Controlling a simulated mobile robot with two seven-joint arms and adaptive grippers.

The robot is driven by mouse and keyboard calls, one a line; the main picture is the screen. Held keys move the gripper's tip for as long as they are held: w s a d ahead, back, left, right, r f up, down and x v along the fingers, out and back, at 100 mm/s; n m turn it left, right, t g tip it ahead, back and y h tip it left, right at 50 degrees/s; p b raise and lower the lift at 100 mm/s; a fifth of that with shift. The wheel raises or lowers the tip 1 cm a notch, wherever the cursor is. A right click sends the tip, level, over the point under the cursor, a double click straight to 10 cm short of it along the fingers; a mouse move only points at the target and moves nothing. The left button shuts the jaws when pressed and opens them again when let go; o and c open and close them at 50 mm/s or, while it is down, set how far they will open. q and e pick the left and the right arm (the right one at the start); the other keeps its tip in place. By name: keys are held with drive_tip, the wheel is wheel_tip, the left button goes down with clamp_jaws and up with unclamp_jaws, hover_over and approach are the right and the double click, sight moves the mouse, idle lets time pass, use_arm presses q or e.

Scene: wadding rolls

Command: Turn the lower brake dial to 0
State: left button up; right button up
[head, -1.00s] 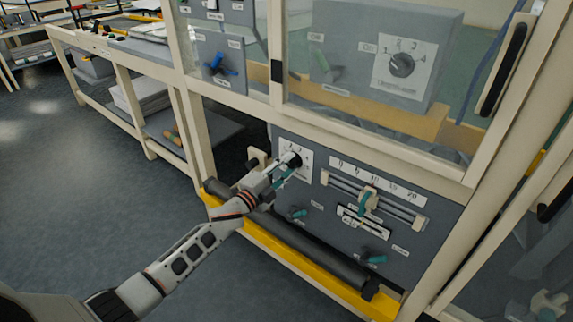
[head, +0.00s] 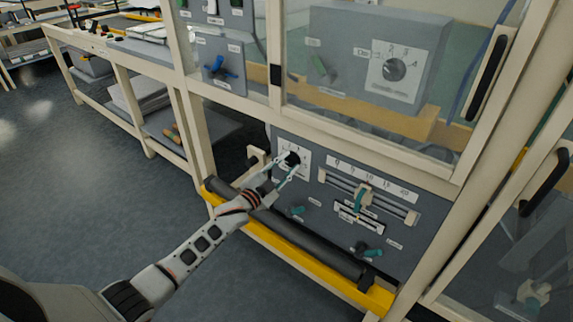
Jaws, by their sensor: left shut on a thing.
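The lower brake dial (head: 292,159) is a black knob on a white numbered plate (head: 304,164), at the upper left of the grey lower panel. My left gripper (head: 288,163) reaches it from the lower left and is shut on the knob. The fingers and the knob cover part of the plate, and I cannot read where the dial points. My right gripper is not in view.
A slider scale (head: 372,180) and teal levers (head: 298,211) sit right of and below the dial. A dark roller (head: 300,240) and a yellow bar (head: 290,261) run below the panel. An upper dial (head: 395,68) is behind the glass.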

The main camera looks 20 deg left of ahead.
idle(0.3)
use_arm(q)
drive_tip(key=o, duration=1.1)
drive_tip(key=shift+s+a+f, duration=0.1)
drive_tip(key=shift+s, duration=0.15)
drive_tip(key=v, duration=1.1)
drive_tip(key=shift+s, duration=0.25)
